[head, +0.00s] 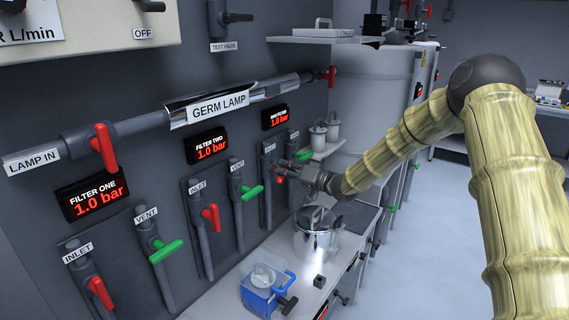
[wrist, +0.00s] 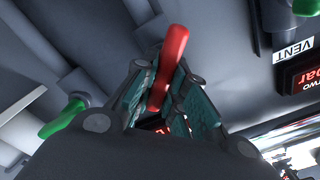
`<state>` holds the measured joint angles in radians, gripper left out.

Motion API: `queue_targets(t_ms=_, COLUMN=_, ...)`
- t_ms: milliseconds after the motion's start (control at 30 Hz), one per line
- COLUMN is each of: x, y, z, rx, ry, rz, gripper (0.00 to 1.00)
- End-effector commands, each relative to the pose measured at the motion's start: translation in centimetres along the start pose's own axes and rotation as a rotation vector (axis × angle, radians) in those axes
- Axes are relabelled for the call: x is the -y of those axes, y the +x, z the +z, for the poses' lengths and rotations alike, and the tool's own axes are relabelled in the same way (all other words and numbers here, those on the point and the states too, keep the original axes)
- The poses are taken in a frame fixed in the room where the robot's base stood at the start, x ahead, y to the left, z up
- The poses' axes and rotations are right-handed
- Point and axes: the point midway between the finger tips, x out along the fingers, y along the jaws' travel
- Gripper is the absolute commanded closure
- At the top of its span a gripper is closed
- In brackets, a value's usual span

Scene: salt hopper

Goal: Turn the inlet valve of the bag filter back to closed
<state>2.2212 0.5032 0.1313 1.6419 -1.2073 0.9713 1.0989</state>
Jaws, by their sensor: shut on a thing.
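The bag filter inlet valve has a red handle (head: 280,179), below the third pressure display (head: 276,117), which reads 1.0 bar. My gripper (head: 291,171) reaches in from the right and covers part of this valve in the head view. In the wrist view the red handle (wrist: 169,62) stands between the two teal finger pads of my gripper (wrist: 166,82), which is shut on it. The handle's far end sticks out past the fingertips. The handle's angle to its pipe is hard to judge, as the valve body is mostly hidden.
Filter two's red inlet (head: 211,217) and green vent (head: 252,192) handles are to the left. A steel pot (head: 315,238) and blue container (head: 265,290) stand on the counter below. A small shelf (head: 327,149) with canisters is right behind my gripper. Open floor lies right.

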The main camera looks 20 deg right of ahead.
Motion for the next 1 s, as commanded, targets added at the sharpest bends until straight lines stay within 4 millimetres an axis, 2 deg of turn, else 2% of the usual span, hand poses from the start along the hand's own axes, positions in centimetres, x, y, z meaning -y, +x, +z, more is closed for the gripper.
queue_targets(t_ms=500, x=-0.51, y=-0.04, z=-0.1, rx=-0.002, ry=0.471, rz=0.0, gripper=1.0)
queue_targets(t_ms=800, x=-0.76, y=-0.01, z=0.05, rx=-0.003, ry=0.657, rz=0.0, gripper=1.0)
queue_targets(t_ms=1000, x=-0.87, y=-0.02, z=0.15, rx=-0.003, ry=0.722, rz=0.0, gripper=1.0)
